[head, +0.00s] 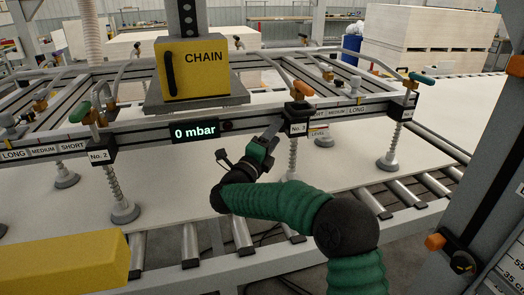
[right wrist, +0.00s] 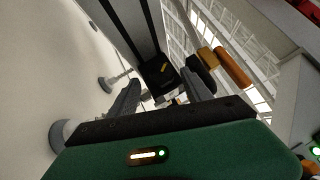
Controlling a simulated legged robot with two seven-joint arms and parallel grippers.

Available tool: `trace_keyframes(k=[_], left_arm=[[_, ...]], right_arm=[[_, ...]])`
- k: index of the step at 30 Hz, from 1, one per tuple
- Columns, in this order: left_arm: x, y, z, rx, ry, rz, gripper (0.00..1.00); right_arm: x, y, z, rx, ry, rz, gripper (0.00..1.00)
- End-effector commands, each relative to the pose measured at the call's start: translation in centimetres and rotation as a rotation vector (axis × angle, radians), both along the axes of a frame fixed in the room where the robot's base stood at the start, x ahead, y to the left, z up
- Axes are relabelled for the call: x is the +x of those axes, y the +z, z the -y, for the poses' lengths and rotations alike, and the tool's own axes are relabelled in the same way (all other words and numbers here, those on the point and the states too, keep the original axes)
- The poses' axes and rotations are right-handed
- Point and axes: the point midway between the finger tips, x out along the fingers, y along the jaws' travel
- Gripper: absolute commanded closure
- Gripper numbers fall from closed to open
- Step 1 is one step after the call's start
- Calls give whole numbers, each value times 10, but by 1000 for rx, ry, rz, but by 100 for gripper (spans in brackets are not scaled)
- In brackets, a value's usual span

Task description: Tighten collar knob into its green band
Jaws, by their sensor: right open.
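The No. 3 collar (head: 297,113) is a black block on the front beam, with an orange lever (head: 302,90) on top. My right gripper (head: 274,126) reaches up to it from the front left, just below the beam. In the right wrist view a black block with a yellow mark (right wrist: 161,72) shows beyond and between the open fingers (right wrist: 160,92). The fingers look apart from it and hold nothing. I cannot tell which part is the knob, and no green band shows on it. My left gripper is not in view.
A pressure display (head: 195,131) reads 0 mbar. The yellow CHAIN hoist (head: 193,68) hangs above the beam. Suction cups on spring stems (head: 124,211) stand on the pale panel (head: 190,195). Rollers (head: 189,243) run along the front. A grey post (head: 445,150) stands at right.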

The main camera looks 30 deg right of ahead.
Motion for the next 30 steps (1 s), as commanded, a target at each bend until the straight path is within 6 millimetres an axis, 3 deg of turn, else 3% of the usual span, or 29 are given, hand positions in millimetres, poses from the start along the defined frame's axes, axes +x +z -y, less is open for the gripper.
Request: trace_keyframes(k=[9, 15, 21, 30], left_arm=[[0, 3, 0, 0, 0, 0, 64], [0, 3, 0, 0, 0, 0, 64], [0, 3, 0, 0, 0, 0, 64], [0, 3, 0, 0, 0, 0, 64]], right_arm=[[-42, -21, -77, 0, 7, -3, 43], [-65, -33, -117, 1, 4, -3, 43], [-74, -38, -130, 2, 2, -2, 43], [-74, -38, -130, 2, 1, -2, 43]])
